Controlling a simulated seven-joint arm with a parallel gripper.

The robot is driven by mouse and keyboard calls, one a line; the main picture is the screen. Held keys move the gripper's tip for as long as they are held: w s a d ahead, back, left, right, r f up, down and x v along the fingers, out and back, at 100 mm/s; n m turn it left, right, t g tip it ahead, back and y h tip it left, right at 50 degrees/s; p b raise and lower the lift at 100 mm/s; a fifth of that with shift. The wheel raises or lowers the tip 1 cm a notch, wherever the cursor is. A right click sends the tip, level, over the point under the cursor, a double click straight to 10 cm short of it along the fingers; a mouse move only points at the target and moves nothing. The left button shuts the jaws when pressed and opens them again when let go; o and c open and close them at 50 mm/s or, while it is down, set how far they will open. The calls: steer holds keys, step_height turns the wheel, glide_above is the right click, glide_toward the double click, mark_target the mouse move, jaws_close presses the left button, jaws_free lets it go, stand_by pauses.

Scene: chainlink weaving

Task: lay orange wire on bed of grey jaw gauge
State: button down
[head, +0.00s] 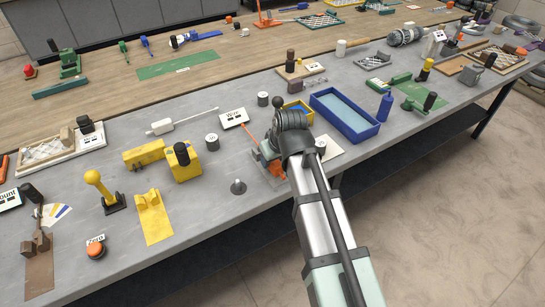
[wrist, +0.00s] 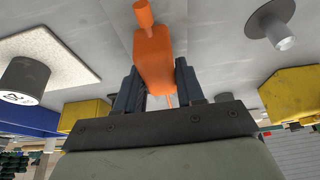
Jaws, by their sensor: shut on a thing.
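My gripper (wrist: 160,85) is shut on an orange piece (wrist: 152,60), taken as the orange wire, in the wrist view. The piece has a blocky body, a narrow knob at its far end and a thin orange part showing between the fingers. In the head view my gripper (head: 268,158) is low over the front of the grey bench, and orange parts (head: 275,168) show beside it. My arm hides much of this spot. I cannot pick out the grey jaw gauge or its bed with certainty. Contact between the orange piece and the bench cannot be told.
Yellow tools (head: 183,162) stand further left. A white pad (wrist: 42,48) lies close by.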

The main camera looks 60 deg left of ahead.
steer(key=shift+f, duration=0.4)
steer(key=c, duration=0.6)
jaws_free()
steer(key=v, duration=1.3)
steer(key=shift+d+r, duration=0.15)
steer(key=shift+r, duration=0.2)
steer(key=shift+w, duration=0.1)
